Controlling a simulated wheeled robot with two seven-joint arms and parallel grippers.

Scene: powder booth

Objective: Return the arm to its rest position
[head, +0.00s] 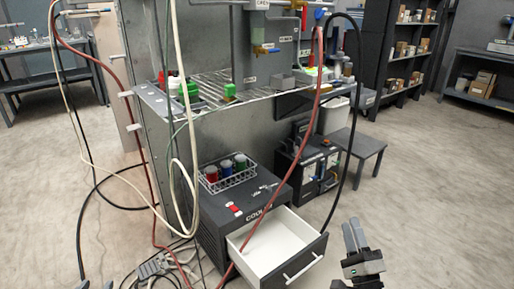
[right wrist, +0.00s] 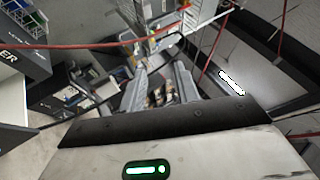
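My right gripper (head: 355,235) is raised at the lower right of the head view, over bare floor, right of the open drawer. In the right wrist view its two fingers (right wrist: 160,82) stand apart with nothing between them; they are open and empty. Small dark tips at the bottom left edge of the head view may be my left gripper (head: 97,286); the rest is cut off, so its opening cannot be told. The right gripper touches nothing that I can see.
A dark cooler (head: 240,212) has its white drawer (head: 277,248) pulled out. A wire rack (head: 229,178) with several coloured jars stands on it. A red hose (head: 301,135) and a black hose (head: 357,120) hang nearby. A small grey table (head: 352,142) stands behind. Floor at right is clear.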

